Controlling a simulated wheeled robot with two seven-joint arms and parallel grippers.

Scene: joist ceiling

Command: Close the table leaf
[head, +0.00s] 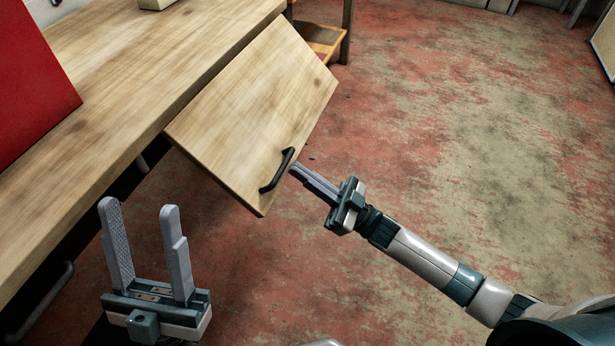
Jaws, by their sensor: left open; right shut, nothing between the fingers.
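The table leaf (245,110) is a light wooden panel at the edge of the wooden table (130,90). It slants down and outward from the table's right edge. A dark bar handle (278,170) sits on the leaf near its lower corner. My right gripper (294,170) is shut and empty, with its fingertips close beside the handle on the right; I cannot tell whether they touch it. My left gripper (140,208) is open and empty, fingers pointing up, in front of the table's near side and left of the leaf.
A red panel (30,85) stands on the table at the left. A pale object (157,4) lies at the table's far end. A small wooden shelf stand (322,42) is behind the leaf. The red and grey floor (460,130) to the right is clear.

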